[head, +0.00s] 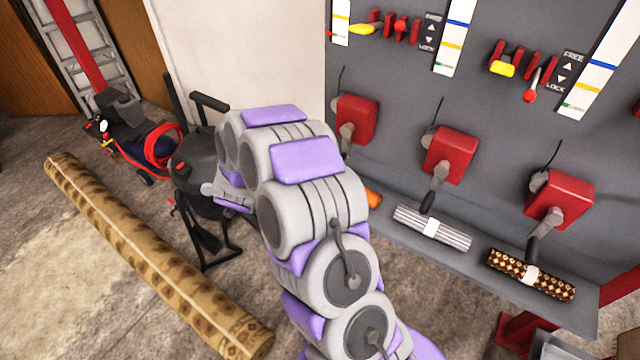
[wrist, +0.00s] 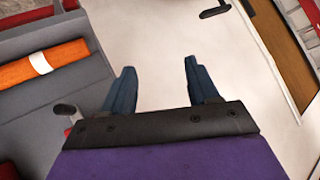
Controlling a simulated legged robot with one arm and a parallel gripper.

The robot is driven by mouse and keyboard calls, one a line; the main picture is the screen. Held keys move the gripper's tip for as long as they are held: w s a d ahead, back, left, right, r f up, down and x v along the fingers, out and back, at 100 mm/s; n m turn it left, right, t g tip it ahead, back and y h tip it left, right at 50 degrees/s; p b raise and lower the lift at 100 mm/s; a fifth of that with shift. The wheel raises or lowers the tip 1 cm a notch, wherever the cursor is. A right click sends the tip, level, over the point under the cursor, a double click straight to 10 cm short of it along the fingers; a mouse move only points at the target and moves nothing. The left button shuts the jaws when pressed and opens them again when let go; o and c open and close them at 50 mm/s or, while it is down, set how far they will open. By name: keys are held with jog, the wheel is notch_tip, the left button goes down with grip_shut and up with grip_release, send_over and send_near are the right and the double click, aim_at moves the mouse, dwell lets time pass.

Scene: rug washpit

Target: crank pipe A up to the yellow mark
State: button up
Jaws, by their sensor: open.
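My gripper (wrist: 158,88) is open and empty in the wrist view, its two dark blue fingers wide apart over the pale wall. In the head view my arm hides most of it. Three red crank boxes with grey handles sit on the grey panel: left (head: 356,118), middle (head: 450,152) and right (head: 560,198). Above are white scale strips, left (head: 341,32), middle (head: 455,35) and right (head: 600,75), with coloured marks including yellow. No letter A is readable, so I cannot tell which is pipe A. A crank knob (wrist: 66,110) shows left of my fingers, apart from them.
An orange roll with a white band (wrist: 40,64) lies on the panel's ledge, with a striped roll (head: 445,232) and a patterned roll (head: 545,277) to its right.

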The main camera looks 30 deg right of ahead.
jog(key=s+d+f+m+g+h, duration=0.1)
jog(key=s+d+f+m+h, duration=0.1)
jog(key=d+f+h, duration=0.5)
jog(key=m+g+h, duration=0.1)
jog(key=g+h, duration=0.1)
jog(key=h, duration=0.3)
send_near(346, 142)
jog(key=shift+s+a+f, duration=0.65)
jog(key=shift+a+f, duration=1.4)
jog(key=shift+f, duration=0.6)
jog(key=p+x, duration=0.2)
jog(key=x, duration=0.4)
jog(key=shift+s+d+f, duration=0.1)
jog(key=shift+d+f, duration=0.05)
jog(key=shift+f, duration=0.05)
jog(key=shift+p+x, duration=0.55)
jog(key=shift+x, duration=0.6)
jog(key=shift+w+d, duration=0.2)
jog(key=shift+d, duration=0.15)
jog(key=shift+c, duration=0.3)
jog(key=shift+a, duration=0.1)
grip_shut()
